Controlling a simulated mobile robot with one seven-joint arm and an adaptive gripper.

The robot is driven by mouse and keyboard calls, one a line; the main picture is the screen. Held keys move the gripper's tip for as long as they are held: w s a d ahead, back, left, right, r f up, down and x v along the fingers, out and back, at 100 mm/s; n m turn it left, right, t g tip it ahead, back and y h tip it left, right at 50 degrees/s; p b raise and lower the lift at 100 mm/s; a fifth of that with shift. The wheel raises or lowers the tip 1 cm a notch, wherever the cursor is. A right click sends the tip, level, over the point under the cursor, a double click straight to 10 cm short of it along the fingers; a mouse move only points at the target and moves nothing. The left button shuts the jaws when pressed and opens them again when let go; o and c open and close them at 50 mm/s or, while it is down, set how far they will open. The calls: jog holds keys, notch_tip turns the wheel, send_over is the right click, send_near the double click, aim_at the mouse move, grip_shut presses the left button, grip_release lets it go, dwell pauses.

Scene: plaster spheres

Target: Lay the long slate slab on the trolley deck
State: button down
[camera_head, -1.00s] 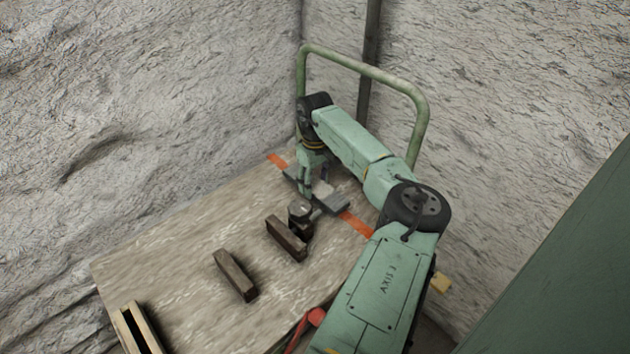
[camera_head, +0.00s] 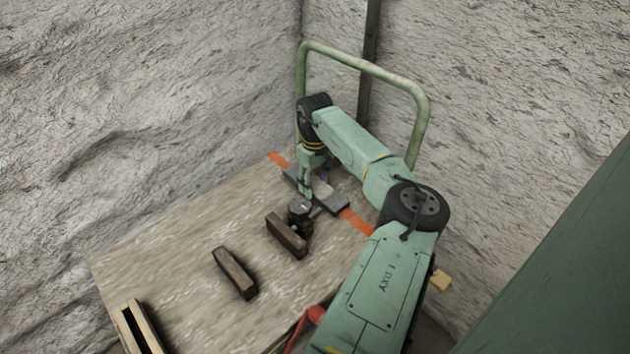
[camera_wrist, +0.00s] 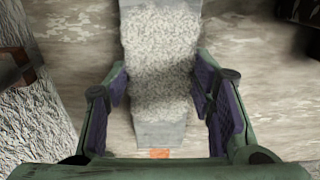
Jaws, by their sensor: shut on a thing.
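The long grey slate slab (camera_head: 331,201) is at the far end of the pale trolley deck (camera_head: 180,240), in line with the orange marks. My gripper (camera_head: 308,190) is over its middle and shut on it. In the wrist view, the slab (camera_wrist: 160,50) runs lengthwise between the two purple pads of my gripper (camera_wrist: 162,85), its near end close to an orange mark (camera_wrist: 160,153). The slab looks flat and at or just above the deck; I cannot tell if it touches. My fingers hide part of it in the head view.
A dark round fitting (camera_head: 300,210) stands close beside the slab. Two dark brown blocks (camera_head: 286,236) (camera_head: 235,274) and a slotted wooden box (camera_head: 128,325) are nearer. A green rail (camera_head: 378,72) rises behind, with rough plaster walls around. The deck's left part is clear.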

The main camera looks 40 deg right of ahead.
jog(key=shift+f, duration=0.1)
jog(key=c, duration=0.9)
grip_release()
jog(key=shift+o, duration=1.3)
jog(key=shift+f, duration=0.15)
jog(key=shift+r+p, duration=1.75)
jog(key=shift+r, duration=0.4)
